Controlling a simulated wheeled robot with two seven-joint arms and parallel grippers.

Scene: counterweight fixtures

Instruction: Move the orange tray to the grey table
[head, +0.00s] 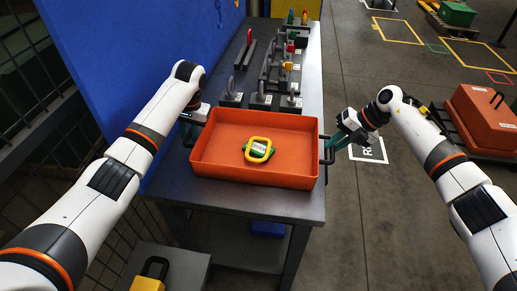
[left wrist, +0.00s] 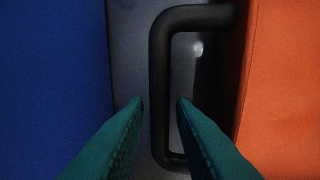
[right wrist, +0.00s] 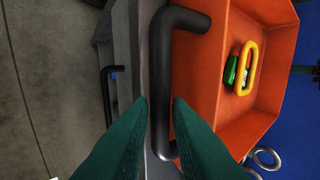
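The orange tray (head: 210,150) sits level on the near end of a dark grey workbench (head: 240,200). It holds a green block with a yellow loop handle (head: 258,149), also seen in the right wrist view (right wrist: 246,68). My left gripper (head: 190,125) is at the tray's left side. In the left wrist view its open green fingers (left wrist: 160,102) stand either side of the black handle (left wrist: 158,70), with gaps showing. My right gripper (head: 334,143) is at the right side. Its fingers (right wrist: 160,100) flank the other black handle (right wrist: 160,60), apparently open, with little gap.
Grey blocks with metal loops (head: 262,99) stand on the bench just behind the tray. A blue panel (head: 130,60) borders the bench on the left. A low grey surface (head: 190,262) with a yellow black-handled object (head: 149,280) is at bottom left. Open floor lies right.

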